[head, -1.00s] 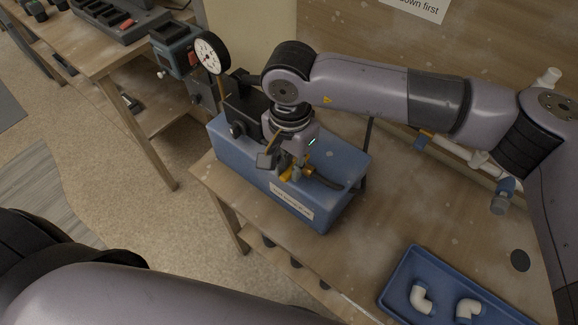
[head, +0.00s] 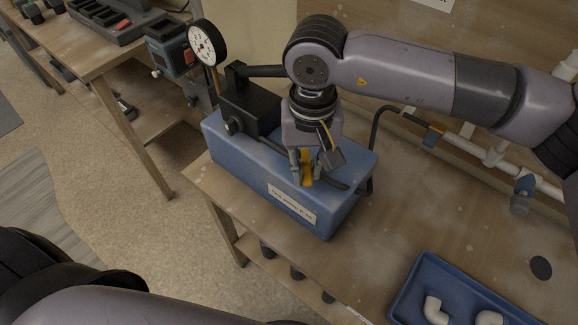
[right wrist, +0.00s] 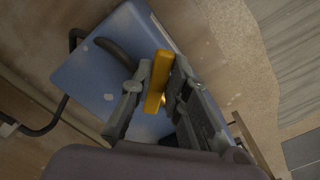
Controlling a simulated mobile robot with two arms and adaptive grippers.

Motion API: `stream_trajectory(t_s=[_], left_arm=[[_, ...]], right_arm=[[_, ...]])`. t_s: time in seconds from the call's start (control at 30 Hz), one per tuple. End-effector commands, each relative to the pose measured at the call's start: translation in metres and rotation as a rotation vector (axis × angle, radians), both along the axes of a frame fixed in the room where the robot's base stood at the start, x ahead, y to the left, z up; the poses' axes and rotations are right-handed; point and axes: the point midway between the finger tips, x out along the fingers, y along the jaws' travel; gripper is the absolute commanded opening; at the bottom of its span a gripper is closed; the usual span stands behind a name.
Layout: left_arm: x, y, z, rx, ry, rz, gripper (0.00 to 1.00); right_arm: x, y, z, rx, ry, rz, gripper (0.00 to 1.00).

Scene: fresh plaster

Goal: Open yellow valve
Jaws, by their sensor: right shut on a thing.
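The yellow valve handle (head: 307,168) is on the blue pump box (head: 237,163) on the wooden bench. My right gripper (head: 308,177) reaches down from above and is shut on the yellow handle. In the right wrist view the yellow handle (right wrist: 158,82) lies between the two fingers of the right gripper (right wrist: 152,85), with brass just showing beside it. The fingers hide part of the valve body. My left gripper is out of view; only part of my left arm shows at the bottom left.
A round white gauge (head: 203,43) stands behind the box at left. A black hose (head: 376,140) runs off the box's right side. A blue tray (head: 405,300) with white pipe elbows sits at front right. White piping (head: 500,162) with blue-handled valves runs along the back.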

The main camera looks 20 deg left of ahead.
Motion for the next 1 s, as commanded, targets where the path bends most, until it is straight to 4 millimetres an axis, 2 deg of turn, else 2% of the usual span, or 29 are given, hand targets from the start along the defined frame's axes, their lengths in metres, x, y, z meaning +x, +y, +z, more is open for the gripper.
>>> stream_trajectory(t_s=[0.17,0.4,0.63,1.0], left_arm=[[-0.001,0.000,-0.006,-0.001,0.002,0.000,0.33],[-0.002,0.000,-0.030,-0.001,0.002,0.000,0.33],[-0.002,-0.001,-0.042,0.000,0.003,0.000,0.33],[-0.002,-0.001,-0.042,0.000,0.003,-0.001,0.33]], right_arm=[[0.003,-0.002,-0.002,0.000,-0.002,0.041,0.00],[0.012,-0.013,-0.004,0.001,-0.004,0.359,0.00],[0.020,-0.021,-0.001,0.001,-0.004,0.637,0.00],[0.021,-0.023,0.002,0.002,0.000,0.699,0.00]])
